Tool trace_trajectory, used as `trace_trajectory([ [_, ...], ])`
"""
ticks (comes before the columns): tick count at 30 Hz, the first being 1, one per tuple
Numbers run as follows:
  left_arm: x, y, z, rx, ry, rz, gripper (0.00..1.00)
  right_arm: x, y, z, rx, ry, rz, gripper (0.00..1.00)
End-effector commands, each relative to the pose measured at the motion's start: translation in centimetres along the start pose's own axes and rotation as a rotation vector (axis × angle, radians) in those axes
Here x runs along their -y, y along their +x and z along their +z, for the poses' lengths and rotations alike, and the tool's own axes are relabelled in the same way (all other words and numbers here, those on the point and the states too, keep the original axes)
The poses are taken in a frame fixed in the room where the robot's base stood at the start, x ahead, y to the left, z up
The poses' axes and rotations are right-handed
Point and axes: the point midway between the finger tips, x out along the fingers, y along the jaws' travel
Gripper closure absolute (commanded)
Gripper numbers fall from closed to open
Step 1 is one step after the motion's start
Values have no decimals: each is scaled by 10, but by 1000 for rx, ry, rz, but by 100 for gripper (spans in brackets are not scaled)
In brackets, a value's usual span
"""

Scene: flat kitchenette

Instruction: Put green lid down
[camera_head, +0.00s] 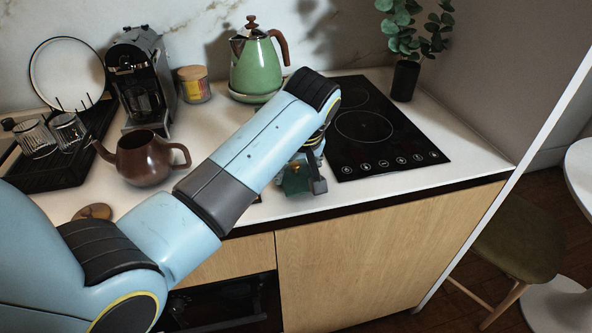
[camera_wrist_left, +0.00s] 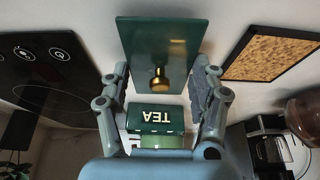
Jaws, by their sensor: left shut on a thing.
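The green lid (camera_wrist_left: 160,40) is a flat dark green square with a brass knob, in the upper middle of the left wrist view. My left gripper (camera_wrist_left: 162,82) has one finger at each side of it and is shut on it. A green tin (camera_wrist_left: 152,120) marked TEA shows upside down just below the lid; whether the two touch cannot be told. In the head view, my left gripper (camera_head: 308,180) is low over the counter's front part, left of the hob, partly hidden by my forearm. A dark green piece (camera_head: 296,180) shows there. My right gripper is not in view.
The black hob (camera_head: 385,155) lies right of the gripper. A green kettle (camera_head: 258,68) stands behind, and a brown teapot (camera_head: 145,158) and coffee machine (camera_head: 140,75) stand left. A cork board with a dark frame (camera_wrist_left: 275,55) lies beside the lid. The counter's front edge is close.

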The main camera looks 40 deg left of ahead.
Motion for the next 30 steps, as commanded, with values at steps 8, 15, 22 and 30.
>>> trace_trajectory([
  [8,0,3,1,0,0,1,70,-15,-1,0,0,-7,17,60],
  [15,0,10,4,0,0,0,70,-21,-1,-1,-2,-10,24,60],
  [22,0,10,4,0,0,1,23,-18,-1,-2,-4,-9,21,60],
  [30,0,10,4,0,0,1,15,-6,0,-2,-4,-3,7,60],
])
